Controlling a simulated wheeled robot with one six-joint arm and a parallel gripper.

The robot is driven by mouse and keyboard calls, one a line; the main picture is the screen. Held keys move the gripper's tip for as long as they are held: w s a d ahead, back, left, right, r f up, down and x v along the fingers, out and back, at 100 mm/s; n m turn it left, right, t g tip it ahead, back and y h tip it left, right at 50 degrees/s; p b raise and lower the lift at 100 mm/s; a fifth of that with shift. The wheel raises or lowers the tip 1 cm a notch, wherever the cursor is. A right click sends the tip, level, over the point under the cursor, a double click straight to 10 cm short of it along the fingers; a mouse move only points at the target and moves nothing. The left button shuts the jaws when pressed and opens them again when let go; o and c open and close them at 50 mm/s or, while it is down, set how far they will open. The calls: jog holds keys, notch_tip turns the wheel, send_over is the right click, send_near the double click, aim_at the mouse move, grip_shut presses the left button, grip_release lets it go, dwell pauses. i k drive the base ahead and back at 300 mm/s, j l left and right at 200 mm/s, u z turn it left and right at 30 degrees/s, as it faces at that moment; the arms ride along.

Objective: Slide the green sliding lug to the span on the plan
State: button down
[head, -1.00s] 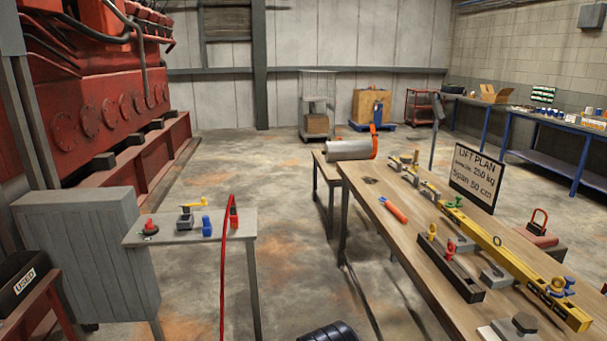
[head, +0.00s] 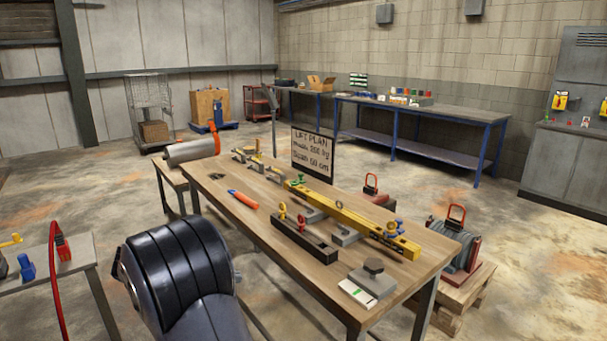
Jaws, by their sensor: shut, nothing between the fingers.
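The yellow spreader beam (head: 350,216) lies along the wooden workbench, raised on grey blocks. The green lug (head: 298,181) is at the beam's far left end. My gripper is not in view; only a black part of my arm shows at the lower left, apart from the beam.
The workbench (head: 225,184) also holds an orange-handled tool (head: 243,199), a dark rack (head: 303,239) with yellow and red shackles in front of the beam, and a grey block with a bolt (head: 372,280). A small side table (head: 75,276) is at the left.

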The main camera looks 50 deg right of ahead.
aim_at(301, 181)
jog(key=i+l+z, duration=0.1)
jog(key=i+z, duration=0.15)
jog(key=z, duration=0.15)
jog(key=i+z, duration=0.2)
jog(key=z, duration=0.25)
jog(key=i+z, duration=0.25)
jog(key=z, duration=0.15)
jog(key=i+j+z, duration=0.15)
jog(key=i, duration=0.4)
jog(key=i+j+z, duration=0.15)
jog(key=i+j, duration=0.3)
jog(key=i+j+z, duration=0.15)
jog(key=i+j, duration=0.25)
jog(key=i, duration=0.15)
jog(key=i+j, duration=0.6)
jog(key=i, duration=0.1)
